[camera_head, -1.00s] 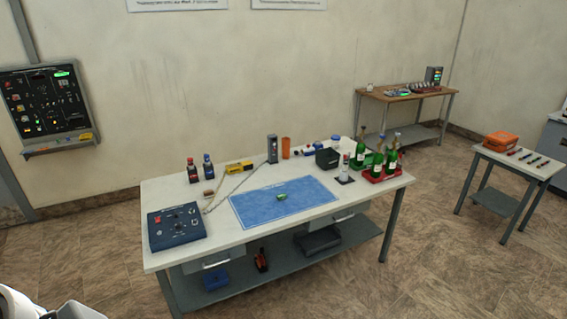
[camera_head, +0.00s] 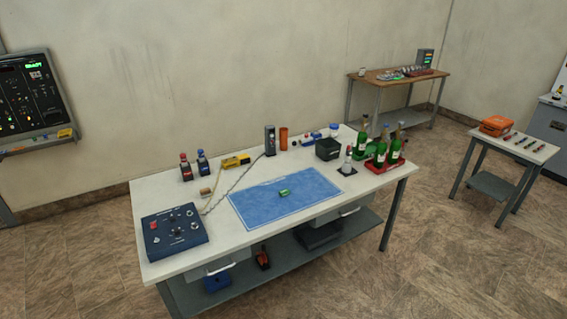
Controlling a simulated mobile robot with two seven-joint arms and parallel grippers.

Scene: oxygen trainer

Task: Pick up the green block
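The green block (camera_head: 284,192) is small and lies on the blue mat (camera_head: 262,210), near its middle, on the white table (camera_head: 155,193). Nothing touches it from above. Neither of my grippers shows in the head view, so I cannot see whether they are open or shut.
A blue control box (camera_head: 174,231) stands at the table's front left, with a cord running back from it. Green bottles (camera_head: 381,152) stand in a red tray at the right. A black bin (camera_head: 327,149) stands behind the mat. The mat around the block is clear.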

